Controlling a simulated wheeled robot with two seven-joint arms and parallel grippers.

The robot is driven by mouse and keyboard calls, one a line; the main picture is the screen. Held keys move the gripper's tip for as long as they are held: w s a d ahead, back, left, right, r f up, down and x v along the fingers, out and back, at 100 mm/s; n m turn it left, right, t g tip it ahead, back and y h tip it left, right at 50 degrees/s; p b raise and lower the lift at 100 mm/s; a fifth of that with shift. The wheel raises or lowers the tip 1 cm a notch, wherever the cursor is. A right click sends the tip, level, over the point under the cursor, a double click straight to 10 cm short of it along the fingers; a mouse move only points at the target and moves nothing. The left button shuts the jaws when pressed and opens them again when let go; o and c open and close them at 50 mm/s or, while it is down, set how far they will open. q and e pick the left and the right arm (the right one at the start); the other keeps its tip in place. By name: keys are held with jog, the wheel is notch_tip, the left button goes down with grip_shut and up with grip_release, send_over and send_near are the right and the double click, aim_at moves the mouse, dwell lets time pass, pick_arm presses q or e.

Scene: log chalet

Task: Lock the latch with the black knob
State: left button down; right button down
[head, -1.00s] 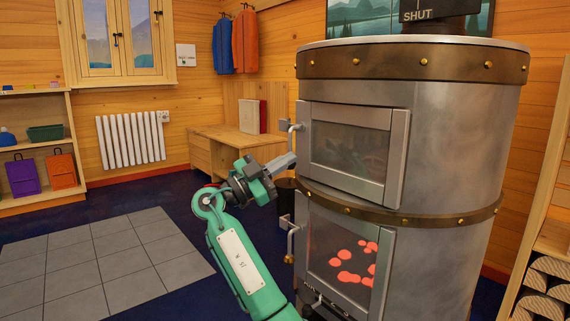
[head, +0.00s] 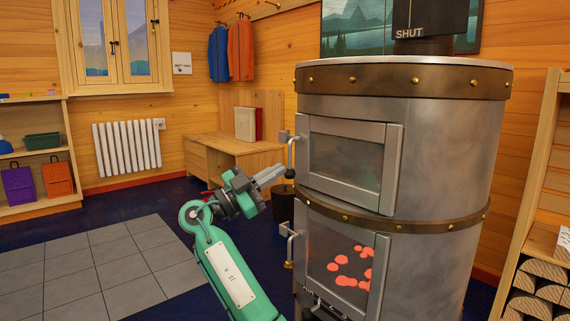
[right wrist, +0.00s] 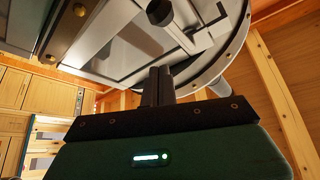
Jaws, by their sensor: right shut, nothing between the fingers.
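The upper stove door (head: 345,165) is closed against the round metal stove. Its latch (head: 291,150) is at the door's left edge, its handle hanging down to a black knob (head: 289,173). In the right wrist view a dark knob (right wrist: 159,12) shows beyond the fingers. My right gripper (head: 284,170) is shut and empty, its tips just left of the black knob; I cannot tell whether they touch it. It also shows in the right wrist view (right wrist: 158,84). My left gripper is out of view.
The lower door (head: 345,270), with glowing red shapes behind its glass, has a similar latch with a brass knob (head: 288,264). A dark bin (head: 283,203) stands behind my gripper. A wooden bench (head: 225,155) is at the back wall. Floor tiles (head: 80,265) at left are clear.

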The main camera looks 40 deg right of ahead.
jog(key=shift+w+r+p+v, duration=0.15)
jog(key=shift+p+v, duration=0.1)
jog(key=shift+v, duration=0.65)
jog(key=shift+w+r+p+v, duration=0.1)
jog(key=shift+p+v, duration=0.2)
jog(key=shift+v, duration=0.6)
jog(key=shift+w+r+p+v, duration=0.15)
jog(key=shift+p+v, duration=0.1)
jog(key=shift+v, duration=0.65)
jog(key=shift+w+a+t, duration=0.1)
jog(key=shift+t, duration=0.3)
